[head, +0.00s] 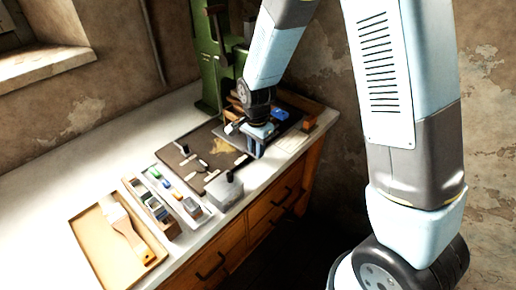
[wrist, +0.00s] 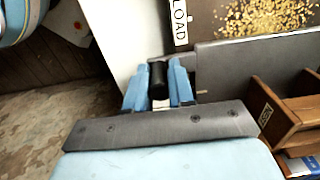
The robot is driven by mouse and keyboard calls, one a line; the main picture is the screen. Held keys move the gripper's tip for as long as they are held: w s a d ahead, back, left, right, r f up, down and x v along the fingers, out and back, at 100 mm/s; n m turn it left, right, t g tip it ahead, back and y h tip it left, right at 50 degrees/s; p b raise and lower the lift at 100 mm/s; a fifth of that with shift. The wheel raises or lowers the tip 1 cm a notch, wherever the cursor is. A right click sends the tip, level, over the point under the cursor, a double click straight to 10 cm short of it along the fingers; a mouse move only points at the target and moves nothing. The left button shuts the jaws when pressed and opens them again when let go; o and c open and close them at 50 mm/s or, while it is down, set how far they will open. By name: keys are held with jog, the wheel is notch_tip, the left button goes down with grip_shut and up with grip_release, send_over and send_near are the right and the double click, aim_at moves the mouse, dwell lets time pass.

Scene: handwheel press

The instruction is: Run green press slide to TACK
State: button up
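The green press (head: 208,60) stands upright against the back wall, partly behind my arm. My gripper (head: 258,147) points down over the front right of a dark board (head: 200,143) on the bench. In the wrist view, my gripper's blue fingers (wrist: 157,88) stand on either side of an upright black cylindrical knob (wrist: 157,76), with little or no gap, so they look shut on it. What the knob is fixed to is hidden. A white label reading LOAD (wrist: 180,22) lies just beyond. The knob is hidden in the head view, and no TACK label can be read.
Gold crumbs (wrist: 265,18) lie on the dark board. A grey plate (wrist: 260,62) and a wooden compartment box (wrist: 275,118) are close right of my fingers. A grey block (head: 224,193) with a black knob stands at the front edge. A brush (head: 125,235) lies on a tray at left.

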jog(key=shift+o, duration=1.4)
jog(key=shift+s+d+r, duration=0.1)
jog(key=shift+r, duration=0.1)
jog(key=o, duration=0.5)
notch_tip(320, 180, up, 7)
jog(key=shift+f, duration=0.15)
jog(key=shift+o, duration=0.2)
jog(key=shift+r, duration=0.45)
